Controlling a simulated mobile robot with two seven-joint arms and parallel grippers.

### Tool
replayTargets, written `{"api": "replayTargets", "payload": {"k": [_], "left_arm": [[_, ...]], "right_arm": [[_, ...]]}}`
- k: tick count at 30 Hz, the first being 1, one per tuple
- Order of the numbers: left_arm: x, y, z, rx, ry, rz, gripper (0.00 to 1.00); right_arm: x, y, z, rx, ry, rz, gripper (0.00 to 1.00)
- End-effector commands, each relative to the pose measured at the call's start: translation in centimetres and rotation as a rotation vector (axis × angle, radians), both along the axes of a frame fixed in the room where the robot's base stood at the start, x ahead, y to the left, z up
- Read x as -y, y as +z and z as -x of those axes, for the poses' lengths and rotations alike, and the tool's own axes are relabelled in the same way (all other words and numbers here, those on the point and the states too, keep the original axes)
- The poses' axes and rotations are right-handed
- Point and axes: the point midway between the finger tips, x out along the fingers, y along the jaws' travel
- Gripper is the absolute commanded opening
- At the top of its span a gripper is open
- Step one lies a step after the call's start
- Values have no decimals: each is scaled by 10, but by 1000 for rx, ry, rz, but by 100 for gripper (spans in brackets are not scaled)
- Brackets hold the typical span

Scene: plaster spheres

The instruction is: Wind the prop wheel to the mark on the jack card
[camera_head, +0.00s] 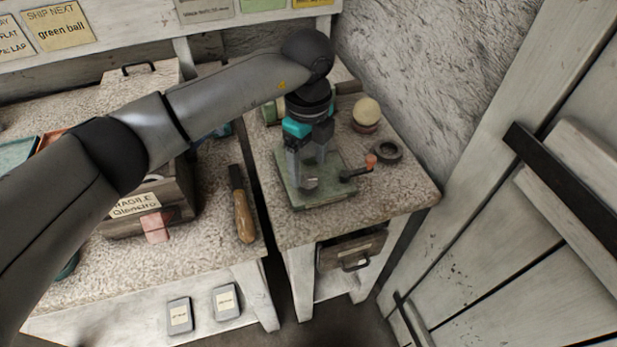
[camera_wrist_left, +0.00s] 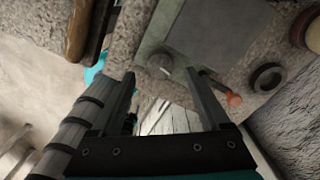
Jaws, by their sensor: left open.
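A green metal plate device (camera_head: 325,192), which looks like the jack, sits on the narrow stone-topped bench. It also shows in the wrist view (camera_wrist_left: 205,35). A dark crank with an orange knob (camera_head: 371,161) sticks out at its right; the knob also shows in the wrist view (camera_wrist_left: 233,99). A small grey metal boss (camera_head: 312,184) is on the plate. My left gripper (camera_head: 307,163) is open and points down over the plate, apart from the crank knob. I cannot make out a prop wheel or jack card for certain. My right gripper is out of view.
A dark ring (camera_head: 387,151) and a pale ball on a stand (camera_head: 366,114) are beside the plate. A wooden-handled tool (camera_head: 243,207) and a crate labelled fragile (camera_head: 165,205) are on the left bench. A rough wall and a door (camera_head: 510,230) bound the right.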

Motion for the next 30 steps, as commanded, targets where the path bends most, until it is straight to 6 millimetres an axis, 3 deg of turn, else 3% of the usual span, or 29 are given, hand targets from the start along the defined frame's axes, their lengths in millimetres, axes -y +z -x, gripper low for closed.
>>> {"api": "replayTargets", "payload": {"k": [3, 7, 19, 30], "left_arm": [[0, -21, 0, -2, 0, -1, 80], [1, -35, 0, -1, 0, 2, 80], [1, -41, 0, 0, -2, 1, 80], [1, -41, 0, 0, -1, 1, 38]], "right_arm": [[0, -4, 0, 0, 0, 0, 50], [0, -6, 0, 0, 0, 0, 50], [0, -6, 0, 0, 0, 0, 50], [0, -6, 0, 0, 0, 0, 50]]}}
